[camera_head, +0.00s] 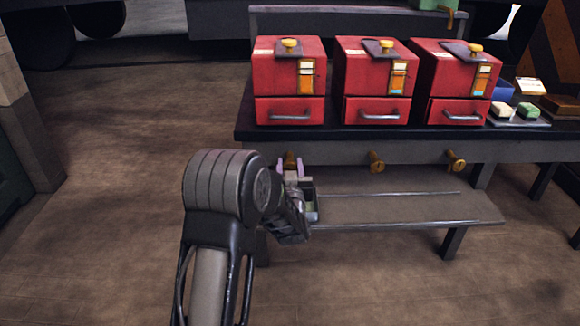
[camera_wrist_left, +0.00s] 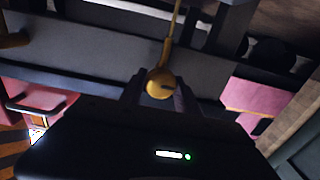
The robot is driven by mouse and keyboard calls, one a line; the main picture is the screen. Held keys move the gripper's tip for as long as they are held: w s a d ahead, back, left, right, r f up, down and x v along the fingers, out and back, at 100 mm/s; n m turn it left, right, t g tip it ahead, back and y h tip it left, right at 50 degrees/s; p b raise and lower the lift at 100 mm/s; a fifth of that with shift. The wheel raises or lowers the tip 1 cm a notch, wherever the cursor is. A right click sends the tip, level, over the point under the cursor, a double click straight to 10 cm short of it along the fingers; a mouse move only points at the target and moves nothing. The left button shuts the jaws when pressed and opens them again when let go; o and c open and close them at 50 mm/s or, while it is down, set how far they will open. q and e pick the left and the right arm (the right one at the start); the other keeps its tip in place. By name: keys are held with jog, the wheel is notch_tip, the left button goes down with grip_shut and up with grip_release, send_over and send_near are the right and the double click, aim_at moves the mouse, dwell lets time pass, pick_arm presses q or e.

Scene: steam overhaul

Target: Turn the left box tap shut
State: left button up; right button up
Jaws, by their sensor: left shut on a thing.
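Three red boxes stand in a row on the dark bench. The left box (camera_head: 289,80) has a brass tap (camera_head: 290,158) below it on the bench's front edge. My left gripper (camera_head: 290,170) is at this tap, with its fingers on either side of it. In the left wrist view the tap's round brass knob (camera_wrist_left: 160,85) sits between the fingertips (camera_wrist_left: 158,90), and the gripper is shut on it. A thin brass stem runs up from the knob in that view. Part of the tap is hidden behind the fingers in the head view. My right gripper is not in view.
A middle tap (camera_head: 376,161) and a right tap (camera_head: 455,160) are on the same bench front (camera_head: 420,150). A low grey shelf (camera_head: 400,208) runs beneath. Soap-like blocks (camera_head: 528,110) lie at the bench's right end. The floor (camera_head: 130,150) at left is clear.

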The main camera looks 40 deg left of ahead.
pick_arm(q)
jog(key=shift+m, duration=0.3)
grip_shut()
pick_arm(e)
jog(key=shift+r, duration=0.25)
pick_arm(q)
jog(key=m+p, duration=0.2)
jog(key=m, duration=0.1)
jog(key=shift+d+r, duration=0.1)
jog(key=m+p, duration=0.3)
jog(key=m, duration=0.3)
jog(key=shift+w+d+m+p, duration=0.1)
jog(key=shift+m+p, duration=0.2)
jog(key=shift+p, duration=0.05)
jog(key=m+p, duration=0.1)
jog(key=m, duration=0.2)
jog(key=shift+m+p, duration=0.3)
jog(key=shift+p, duration=0.1)
jog(key=m, duration=0.2)
jog(key=m+p, duration=0.1)
jog(key=m, duration=0.1)
jog(key=shift+f, duration=0.3)
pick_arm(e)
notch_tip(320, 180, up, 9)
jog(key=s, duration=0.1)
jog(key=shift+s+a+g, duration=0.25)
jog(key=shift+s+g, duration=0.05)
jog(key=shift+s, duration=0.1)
